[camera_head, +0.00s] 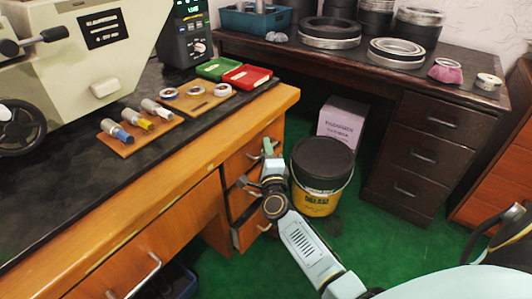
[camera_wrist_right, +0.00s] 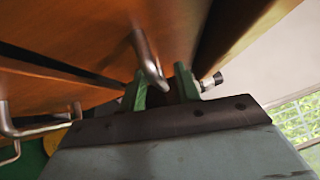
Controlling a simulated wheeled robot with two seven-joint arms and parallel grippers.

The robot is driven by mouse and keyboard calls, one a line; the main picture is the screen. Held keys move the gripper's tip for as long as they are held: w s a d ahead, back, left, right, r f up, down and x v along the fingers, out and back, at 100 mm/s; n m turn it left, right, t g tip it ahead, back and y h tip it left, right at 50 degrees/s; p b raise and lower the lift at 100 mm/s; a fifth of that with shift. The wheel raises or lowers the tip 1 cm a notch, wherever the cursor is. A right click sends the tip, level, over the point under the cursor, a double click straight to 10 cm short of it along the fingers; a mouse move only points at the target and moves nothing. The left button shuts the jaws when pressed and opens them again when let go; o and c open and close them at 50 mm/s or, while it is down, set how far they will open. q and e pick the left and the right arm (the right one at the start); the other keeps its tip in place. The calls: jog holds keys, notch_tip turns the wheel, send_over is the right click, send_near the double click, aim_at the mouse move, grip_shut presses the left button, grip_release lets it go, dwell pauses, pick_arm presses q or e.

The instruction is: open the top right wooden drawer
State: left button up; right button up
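The top right wooden drawer (camera_head: 240,160) is the upper one in the stack at the right end of the wooden desk. In the head view its front looks about flush with the desk. Its metal bar handle is partly hidden by my right gripper (camera_head: 269,148). In the right wrist view the handle (camera_wrist_right: 149,60) reaches down between the two green fingers of the right gripper (camera_wrist_right: 163,88). The fingers stand apart, one on each side of the bar, and I see no clear grip on it. My left gripper is out of view.
A yellow bucket (camera_head: 315,197) with a black lid stands close right of my right gripper. A lower drawer (camera_head: 252,232) juts out slightly. A box (camera_head: 342,122) and a dark desk (camera_head: 420,150) stand behind. Green floor (camera_head: 370,245) is clear to the right.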

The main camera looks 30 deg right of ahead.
jog(key=shift+w+d, duration=0.1)
jog(key=shift+w, duration=0.05)
jog(key=shift+c, duration=0.3)
grip_shut()
